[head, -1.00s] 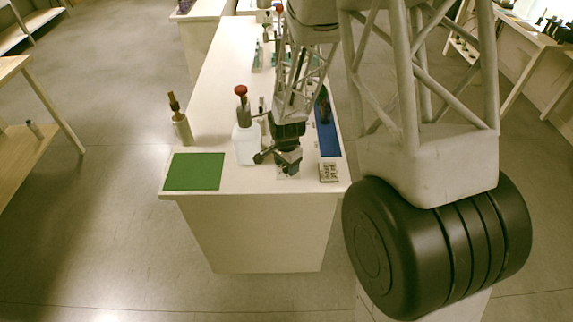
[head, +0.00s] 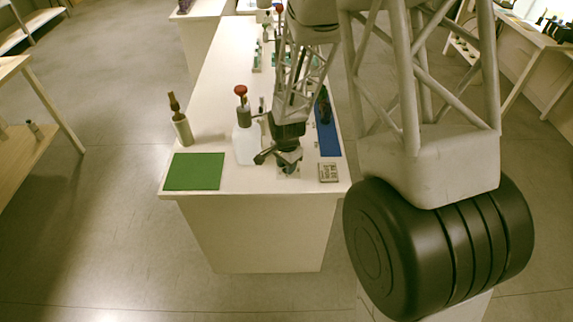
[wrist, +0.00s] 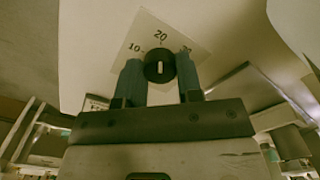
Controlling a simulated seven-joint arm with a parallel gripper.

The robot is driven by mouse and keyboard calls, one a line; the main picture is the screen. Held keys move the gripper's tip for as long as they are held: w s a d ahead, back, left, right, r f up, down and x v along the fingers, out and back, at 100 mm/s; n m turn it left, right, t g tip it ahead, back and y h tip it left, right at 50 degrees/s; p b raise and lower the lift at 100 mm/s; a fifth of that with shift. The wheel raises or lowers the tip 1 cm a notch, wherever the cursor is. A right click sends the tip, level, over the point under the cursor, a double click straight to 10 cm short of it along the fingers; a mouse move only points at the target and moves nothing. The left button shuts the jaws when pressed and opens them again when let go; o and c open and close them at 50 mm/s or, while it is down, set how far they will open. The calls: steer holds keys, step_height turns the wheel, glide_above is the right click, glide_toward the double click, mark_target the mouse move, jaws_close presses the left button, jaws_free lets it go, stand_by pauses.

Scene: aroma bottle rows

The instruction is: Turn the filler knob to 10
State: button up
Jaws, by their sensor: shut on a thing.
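The filler knob (wrist: 160,66) is a round black knob with a short pale mark, on a white dial plate (wrist: 178,33) printed 10, 20 and a partly hidden third number. In the wrist view the mark stands nearly upright, roughly toward 20; 10 lies to its left. My gripper (wrist: 160,72) has one blue-grey finger on each side of the knob and is shut on it. In the head view my gripper (head: 289,165) is low over the bench's front part and hides the knob.
The white bench (head: 225,116) holds a green mat (head: 194,171), a white bottle with a red top (head: 246,143) close left of my gripper, a brown-topped bottle (head: 181,128), a blue mat (head: 328,139) and a small printed block (head: 328,172).

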steer(key=n, duration=1.1)
steer(key=shift+n, duration=0.3)
stand_by(0.3)
steer(key=o, duration=0.9)
steer(key=shift+r, duration=0.2)
